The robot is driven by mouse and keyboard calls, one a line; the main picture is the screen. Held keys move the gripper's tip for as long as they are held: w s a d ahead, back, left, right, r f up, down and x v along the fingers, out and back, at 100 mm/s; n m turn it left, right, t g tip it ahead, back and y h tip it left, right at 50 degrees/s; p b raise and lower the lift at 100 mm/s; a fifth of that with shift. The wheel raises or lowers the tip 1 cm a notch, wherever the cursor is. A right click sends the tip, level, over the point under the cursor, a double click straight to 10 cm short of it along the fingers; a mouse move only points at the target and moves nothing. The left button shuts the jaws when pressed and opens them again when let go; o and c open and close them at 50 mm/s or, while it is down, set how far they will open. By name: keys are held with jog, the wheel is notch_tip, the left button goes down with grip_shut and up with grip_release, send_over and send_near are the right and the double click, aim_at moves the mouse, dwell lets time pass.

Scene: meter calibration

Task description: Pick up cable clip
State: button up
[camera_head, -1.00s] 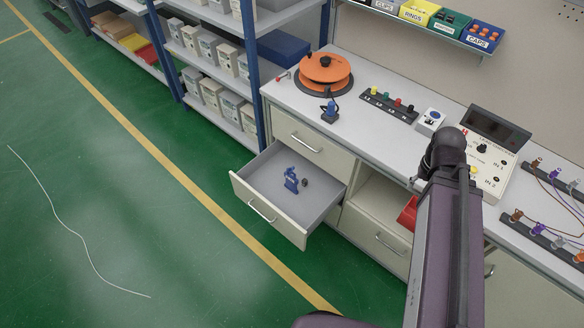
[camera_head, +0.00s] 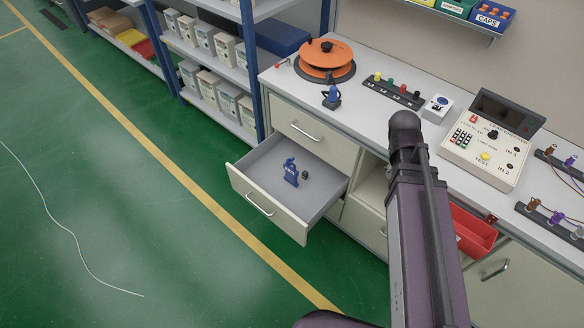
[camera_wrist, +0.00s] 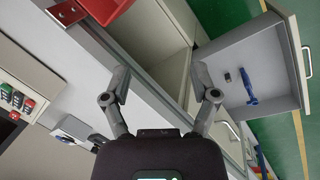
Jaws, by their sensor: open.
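A small dark piece (camera_head: 306,174) lies in the open drawer (camera_head: 323,193), beside a blue tool-like item (camera_head: 291,172). The dark piece may be the cable clip, but it is too small to tell. In the wrist view the dark piece (camera_wrist: 227,77) and the blue item (camera_wrist: 248,87) lie in the drawer at the upper right. My gripper (camera_wrist: 161,84) is open and empty, with its fingers spread apart and both items to the right of them. The head view does not show my gripper.
An orange reel (camera_head: 325,60), a blue item on a dark base (camera_head: 331,97), a terminal strip (camera_head: 393,92) and a meter (camera_head: 490,140) stand on the bench. A red bin (camera_head: 472,232) is below the bench top. The green floor left of the drawer is mostly clear.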

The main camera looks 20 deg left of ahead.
jog(key=w+a+f+n+t+h+b, duration=0.2)
jog(key=w+a+f+n+t+b, duration=0.1)
jog(key=a+f+n+b, duration=0.55)
jog(key=w+a+f+n+t+h+b, duration=0.25)
jog(key=a+f+n+b, duration=0.35)
jog(key=a+b, duration=0.5)
jog(key=s+a+f+n+t+b, duration=0.1)
jog(key=a+f+n+t+b, duration=0.1)
jog(key=a, duration=0.5)
jog(key=s+a+f+n+t+y+b, duration=0.1)
jog(key=a+f+n+t+b, duration=0.1)
jog(key=a+n+b, duration=0.3)
jog(key=s+a+f+n+t+y+b, duration=0.1)
jog(key=a+n+b, duration=0.3)
jog(key=a, duration=0.7)
jog(key=shift+s+a+f+t, duration=0.25)
jog(key=shift+s+f+t, duration=0.3)
jog(key=shift+f, duration=0.3)
jog(key=b, duration=0.3)
send_near(291, 161)
jog(key=w, duration=0.3)
jog(key=shift+w+d+f, duration=0.2)
jog(key=shift+d, duration=0.4)
jog(key=shift+w+d+b, duration=0.1)
jog(key=shift+b, duration=0.2)
